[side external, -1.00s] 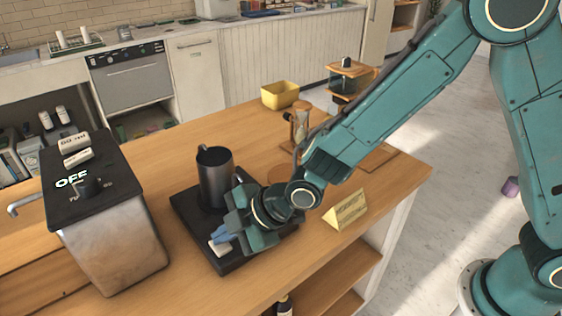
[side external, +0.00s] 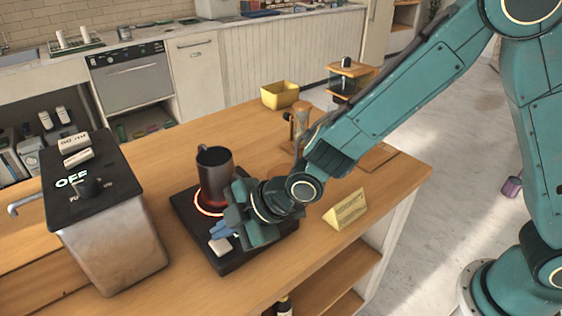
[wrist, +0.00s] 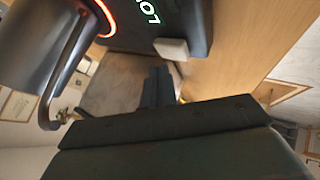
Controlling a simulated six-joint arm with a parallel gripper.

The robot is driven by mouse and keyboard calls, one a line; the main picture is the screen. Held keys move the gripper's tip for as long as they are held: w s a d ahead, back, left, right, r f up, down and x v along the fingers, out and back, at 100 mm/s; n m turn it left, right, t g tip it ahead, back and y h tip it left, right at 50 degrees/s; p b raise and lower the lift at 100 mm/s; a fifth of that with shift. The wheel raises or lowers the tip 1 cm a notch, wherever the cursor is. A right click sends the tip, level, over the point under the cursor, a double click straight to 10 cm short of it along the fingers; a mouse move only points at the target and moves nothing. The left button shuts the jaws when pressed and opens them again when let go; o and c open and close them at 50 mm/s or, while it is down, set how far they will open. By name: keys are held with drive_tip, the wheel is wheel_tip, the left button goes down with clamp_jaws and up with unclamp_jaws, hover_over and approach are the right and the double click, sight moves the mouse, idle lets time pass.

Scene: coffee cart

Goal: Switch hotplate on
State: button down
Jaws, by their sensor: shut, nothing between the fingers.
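The black hotplate (side external: 229,268) sits on the wooden counter. A ring (side external: 207,203) under the dark metal pitcher (side external: 216,174) glows red-orange, and the glow also shows in the wrist view (wrist: 106,16). The pitcher stands upright on the plate.
A metal box (side external: 112,240) with a black top reading "OFF" stands left of the hotplate. A folded yellow sign (side external: 346,210) stands to the right. An hourglass-like stand (side external: 300,122) and a yellow bin (side external: 280,95) are behind.

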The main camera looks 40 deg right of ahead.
sight(227, 244)
drive_tip(key=shift+r, duration=0.25)
drive_tip(key=shift+r, duration=2.9)
drive_tip(key=s+d+r+m+h, duration=0.1)
drive_tip(key=s+d+r+m, duration=0.2)
drive_tip(key=d, duration=0.4)
drive_tip(key=s+d+r+m+h, duration=0.1)
drive_tip(key=s+d+r+m, duration=0.1)
drive_tip(key=d+r+m, duration=0.3)
drive_tip(key=s+d+r+m+h, duration=0.1)
drive_tip(key=s+d+r+h, duration=0.15)
drive_tip(key=d, duration=0.55)
drive_tip(key=s+d+m+h, duration=0.1)
drive_tip(key=s+d+m, duration=0.3)
drive_tip(key=s, duration=0.4)
drive_tip(key=s+d+m+g, duration=0.1)
drive_tip(key=s+d+m, duration=0.3)
drive_tip(key=s+d, duration=0.3)
drive_tip(key=shift+s+d+r+h, duration=0.15)
drive_tip(key=shift+s+r+h, duration=0.2)
drive_tip(key=shift+s, duration=0.35)
